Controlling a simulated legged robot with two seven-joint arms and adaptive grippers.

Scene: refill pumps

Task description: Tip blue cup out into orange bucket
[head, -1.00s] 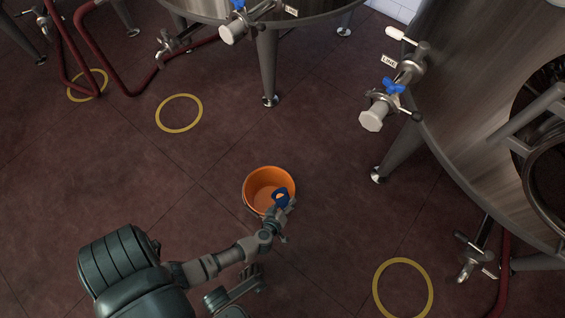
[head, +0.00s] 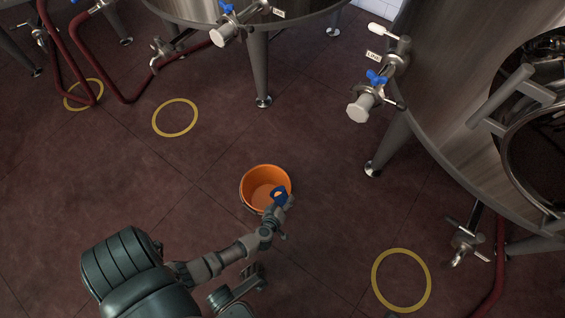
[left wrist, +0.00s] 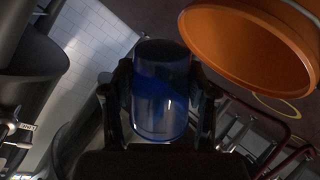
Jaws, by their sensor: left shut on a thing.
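The orange bucket (head: 248,185) stands upright on the floor in the middle of the head view. It also shows large and tilted at the upper right of the left wrist view (left wrist: 240,45). My left gripper (head: 285,202) is at the bucket's front right rim, shut on the blue cup (head: 278,193). In the head view the cup overlaps the bucket's right inside edge. In the left wrist view the see-through blue cup (left wrist: 160,100) sits between both fingers, beside the bucket. I cannot tell what it holds. My right gripper is not in view.
Steel tanks (head: 440,110) on legs stand at the right and back, with valves (head: 362,104) sticking out. Red hoses (head: 130,98) run at the back left. Yellow floor rings (head: 176,118) lie around. The dark floor about the bucket is clear.

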